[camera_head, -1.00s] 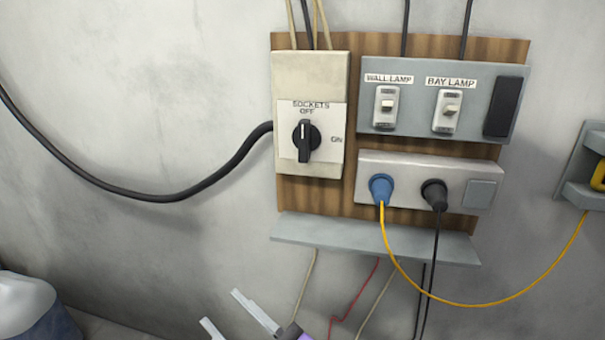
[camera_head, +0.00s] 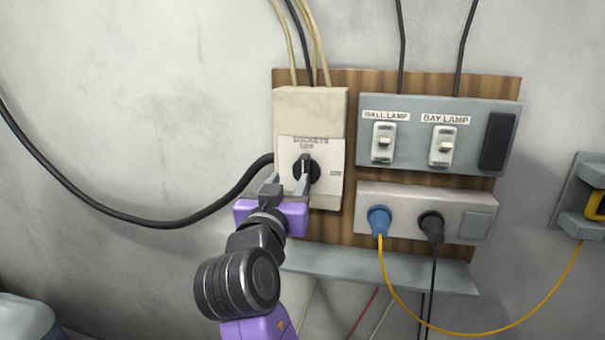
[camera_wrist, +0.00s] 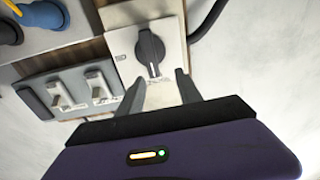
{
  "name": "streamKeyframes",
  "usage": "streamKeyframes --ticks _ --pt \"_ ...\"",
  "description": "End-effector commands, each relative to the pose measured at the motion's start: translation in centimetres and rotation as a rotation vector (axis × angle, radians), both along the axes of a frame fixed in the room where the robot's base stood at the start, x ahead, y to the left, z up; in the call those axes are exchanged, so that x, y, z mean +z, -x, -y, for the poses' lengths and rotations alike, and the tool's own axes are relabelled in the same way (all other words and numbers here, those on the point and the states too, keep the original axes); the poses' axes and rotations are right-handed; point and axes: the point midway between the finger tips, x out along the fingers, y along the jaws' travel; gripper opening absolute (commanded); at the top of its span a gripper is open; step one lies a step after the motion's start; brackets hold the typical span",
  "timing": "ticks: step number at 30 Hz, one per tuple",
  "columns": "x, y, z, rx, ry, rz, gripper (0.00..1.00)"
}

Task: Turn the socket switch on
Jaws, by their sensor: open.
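The sockets switch is a black rotary knob (camera_head: 307,170) on a white plate of a beige box (camera_head: 310,112). Its pointer is upright, at OFF; the ON mark is to its right. My gripper (camera_head: 290,181) is open, just in front of the switch's lower left. In the wrist view, which looks upside down, the knob (camera_wrist: 150,47) lies beyond the fingertips (camera_wrist: 160,82), roughly in line with the gap between them. No finger clearly touches the knob; the exact distance is hard to tell.
Wall lamp (camera_head: 384,143) and bay lamp (camera_head: 443,146) switches are to the right on a grey panel. Below it is a socket strip (camera_head: 403,212) with a blue plug (camera_head: 379,219) and a black plug (camera_head: 431,227). A grey shelf (camera_head: 390,270) juts out underneath. A black cable (camera_head: 150,224) enters the box from the left.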

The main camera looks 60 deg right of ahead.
Motion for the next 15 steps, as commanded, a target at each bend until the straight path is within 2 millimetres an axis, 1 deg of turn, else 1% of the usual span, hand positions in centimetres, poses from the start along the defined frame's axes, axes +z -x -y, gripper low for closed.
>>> streamKeyframes --ticks 3,5,8,15 --pt "-1.0 0.9 0.5 -0.043 -0.046 0.002 0.42" --pt "-1.2 0.9 0.8 -0.048 -0.059 0.006 0.42" --pt "-1.1 0.6 1.6 -0.048 -0.061 0.011 0.42" --pt "-1.0 -0.8 5.1 -0.047 -0.059 0.010 0.42"
